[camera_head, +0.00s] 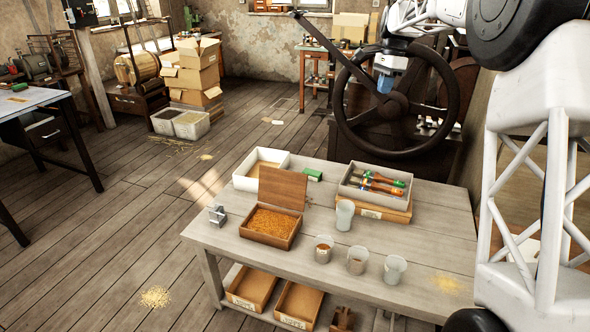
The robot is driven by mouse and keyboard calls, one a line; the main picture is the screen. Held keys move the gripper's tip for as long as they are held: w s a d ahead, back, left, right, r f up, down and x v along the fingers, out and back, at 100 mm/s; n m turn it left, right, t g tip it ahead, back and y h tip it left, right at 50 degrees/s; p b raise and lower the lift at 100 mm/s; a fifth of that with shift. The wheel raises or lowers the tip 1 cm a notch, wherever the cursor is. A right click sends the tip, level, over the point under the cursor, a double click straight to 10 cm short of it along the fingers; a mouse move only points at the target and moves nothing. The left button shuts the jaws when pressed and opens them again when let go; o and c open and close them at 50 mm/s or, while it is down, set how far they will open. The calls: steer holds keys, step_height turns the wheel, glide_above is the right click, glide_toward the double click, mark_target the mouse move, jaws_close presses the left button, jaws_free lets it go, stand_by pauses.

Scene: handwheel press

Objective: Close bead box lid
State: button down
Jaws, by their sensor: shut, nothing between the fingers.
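The bead box (249,234) is a small brown wooden box full of orange-brown beads, on the grey wooden table left of its middle. Its lid (283,188) stands open, raised along the far side of the box and roughly upright. My gripper (385,84) seems to be the small blue-tipped end of my white arm at the upper right, against the handwheel. It is shut and empty, well apart from the box and lid. Its fingers are too small to make out clearly.
A white bin (241,180) and a green box (314,175) stand behind the lid. A metal block (216,214) is left of the box. Several cups, including a clear one (345,215), and a tool tray (352,191) stand right. The large handwheel (341,105) rises behind the table (425,233).

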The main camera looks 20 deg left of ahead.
steer(key=w+a+f+m+g, duration=0.2)
steer(key=w+a+f+m, duration=0.2)
steer(key=w+a+f, duration=1.15)
steer(key=w+a+f+m+g, duration=0.1)
steer(key=a+f+m, duration=0.2)
steer(key=a+f, duration=1.4)
steer(key=shift+w+f+m+h, duration=0.3)
steer(key=shift+w+f+h, duration=0.1)
steer(key=shift+f, duration=0.55)
steer(key=shift+s+a+f, duration=0.1)
steer(key=s+f, duration=0.8)
steer(key=shift+f, duration=0.4)
steer(key=shift+s+r, duration=0.1)
steer(key=shift+r, duration=0.1)
